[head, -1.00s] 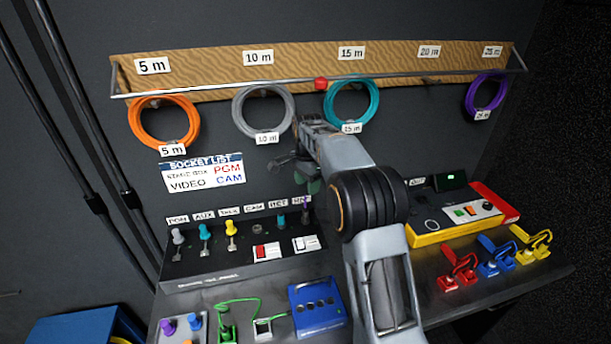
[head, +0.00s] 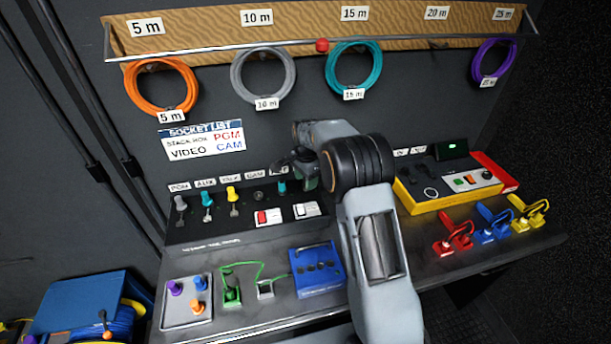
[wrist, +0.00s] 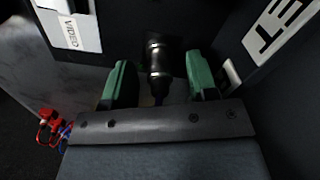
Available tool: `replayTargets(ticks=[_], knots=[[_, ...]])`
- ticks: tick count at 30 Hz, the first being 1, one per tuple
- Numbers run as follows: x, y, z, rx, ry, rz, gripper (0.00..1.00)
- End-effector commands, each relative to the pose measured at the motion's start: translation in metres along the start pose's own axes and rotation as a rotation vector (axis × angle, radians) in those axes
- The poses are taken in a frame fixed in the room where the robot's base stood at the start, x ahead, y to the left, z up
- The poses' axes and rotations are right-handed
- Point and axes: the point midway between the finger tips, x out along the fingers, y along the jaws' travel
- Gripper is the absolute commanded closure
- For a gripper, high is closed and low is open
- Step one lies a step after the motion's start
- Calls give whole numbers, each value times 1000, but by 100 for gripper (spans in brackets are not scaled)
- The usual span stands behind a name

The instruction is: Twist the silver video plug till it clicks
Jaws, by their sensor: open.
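In the wrist view a dark, metallic cylindrical plug (wrist: 158,62) with a silver ring stands between the two green fingers of my gripper (wrist: 160,80). The fingers are open, one on each side, with gaps to the plug. Its colour is hard to tell in shadow, so I cannot be sure it is the silver video plug. In the head view my gripper (head: 300,172) is at the right end of the black socket panel (head: 205,236), partly hiding its labels. A grey plug (head: 181,204) stands at the PGM label. The CAM socket (head: 258,196) looks dark.
Beside my gripper stand a teal plug (head: 282,187) and the panel's switches (head: 268,217). A blue box (head: 318,268) and a plug tray (head: 188,302) lie in front. A yellow console (head: 440,190) is to the right. Coiled cables (head: 263,77) hang above.

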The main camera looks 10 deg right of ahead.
Motion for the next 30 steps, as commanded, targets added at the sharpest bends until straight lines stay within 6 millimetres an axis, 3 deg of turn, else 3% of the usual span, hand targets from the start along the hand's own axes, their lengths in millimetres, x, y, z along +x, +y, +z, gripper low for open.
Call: replayTargets(ticks=[6, 22, 23, 28, 30], knots=[[0, 0, 0, 0, 0, 0, 48], [0, 0, 0, 0, 0, 1, 98], [0, 0, 0, 0, 0, 1, 78], [0, 0, 0, 0, 0, 0, 94], [0, 0, 0, 9, 0, 0, 94]])
